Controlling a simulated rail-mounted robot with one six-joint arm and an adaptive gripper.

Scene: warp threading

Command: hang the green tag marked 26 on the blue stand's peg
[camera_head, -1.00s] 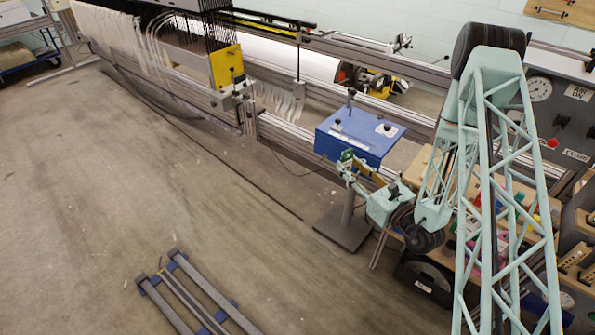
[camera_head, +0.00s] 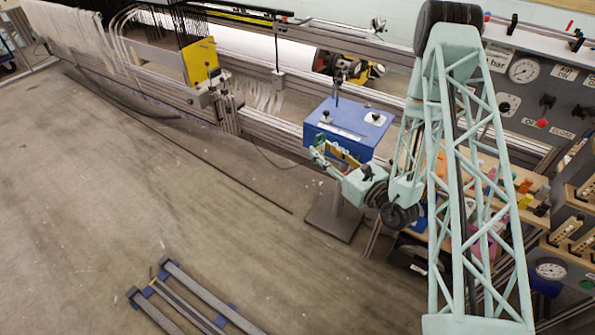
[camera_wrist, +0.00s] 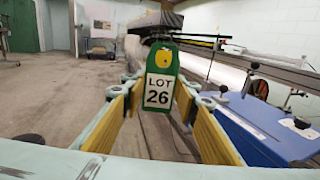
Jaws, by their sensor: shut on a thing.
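The green tag (camera_wrist: 165,61) hangs upright between my fingertips in the wrist view. Its white label reads "LOT 26", and a yellow-rimmed hole is near its top. My gripper (camera_wrist: 160,94) is shut on it, with the yellow-padded fingers on either side. In the head view my gripper (camera_head: 322,154) is at the left front side of the blue stand (camera_head: 365,146), apart from its top. A dark upright peg (camera_head: 336,88) rises from the back of the stand.
The loom's metal rails (camera_head: 285,125) run behind the stand. A yellow block (camera_head: 201,62) is farther left. Dark knobs and a white plate (camera_head: 374,118) are on the stand's top. A wooden bench with coloured items is at the right. The floor at left is mostly clear.

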